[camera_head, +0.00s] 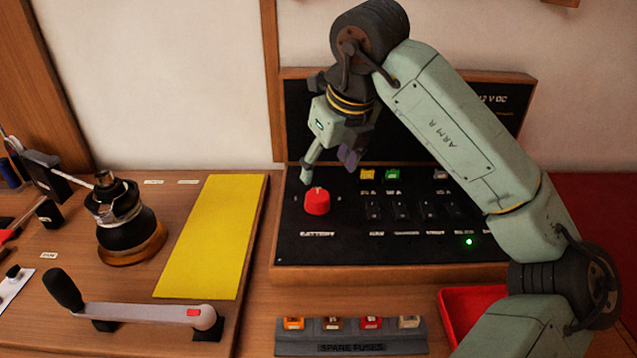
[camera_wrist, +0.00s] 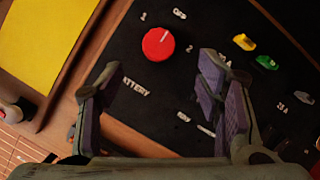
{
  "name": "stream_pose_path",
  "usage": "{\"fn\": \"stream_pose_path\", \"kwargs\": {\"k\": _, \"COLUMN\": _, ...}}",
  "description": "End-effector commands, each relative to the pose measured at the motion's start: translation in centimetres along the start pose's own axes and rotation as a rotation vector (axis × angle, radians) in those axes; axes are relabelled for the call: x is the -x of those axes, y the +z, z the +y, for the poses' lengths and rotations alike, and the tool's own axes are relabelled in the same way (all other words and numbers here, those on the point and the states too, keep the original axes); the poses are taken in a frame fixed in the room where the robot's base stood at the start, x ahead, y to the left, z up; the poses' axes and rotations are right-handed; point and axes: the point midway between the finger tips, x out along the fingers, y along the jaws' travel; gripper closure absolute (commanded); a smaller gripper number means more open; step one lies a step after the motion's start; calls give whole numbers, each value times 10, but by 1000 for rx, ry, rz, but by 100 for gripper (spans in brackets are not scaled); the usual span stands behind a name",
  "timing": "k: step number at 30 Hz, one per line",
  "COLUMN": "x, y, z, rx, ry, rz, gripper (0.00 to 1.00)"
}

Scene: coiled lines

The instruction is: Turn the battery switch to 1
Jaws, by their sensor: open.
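The battery switch is a round red knob (camera_head: 317,203) at the left of the black panel, above the label BATTERY. It also shows in the wrist view (camera_wrist: 157,45), with marks 1, OFF and 2 around it. Its short white line points toward OFF. My gripper (camera_head: 328,168) is above and just behind the knob, pointing down. In the wrist view my gripper (camera_wrist: 160,70) has its two purple-padded fingers wide apart, with nothing between them. The knob appears beyond the gap between the fingertips, and I see no contact.
Right of the knob are black rocker switches (camera_head: 401,210), yellow (camera_head: 367,174) and green (camera_head: 392,174) pieces, and a lit green lamp (camera_head: 469,241). A fuse holder (camera_head: 350,337) stands in front. Left are a yellow mat (camera_head: 212,235), a winch (camera_head: 125,220) and a crank handle (camera_head: 140,313).

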Motion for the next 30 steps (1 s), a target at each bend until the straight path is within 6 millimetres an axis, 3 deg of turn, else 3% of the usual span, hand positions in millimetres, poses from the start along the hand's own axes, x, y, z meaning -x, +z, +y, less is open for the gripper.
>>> {"fn": "stream_pose_path", "kwargs": {"k": 15, "x": -86, "y": 1, "z": 1, "rx": 1, "ry": 4, "rz": 0, "gripper": 40}}
{"fn": "stream_pose_path", "kwargs": {"k": 21, "x": -98, "y": 1, "z": 1, "rx": 1, "ry": 1, "rz": -2, "gripper": 40}}
{"fn": "stream_pose_path", "kwargs": {"k": 28, "x": -99, "y": 0, "z": 1, "rx": 2, "ry": 1, "rz": -1, "gripper": 40}}
{"fn": "stream_pose_path", "kwargs": {"k": 30, "x": -98, "y": 0, "z": 1, "rx": 2, "ry": 1, "rz": -1, "gripper": 44}}
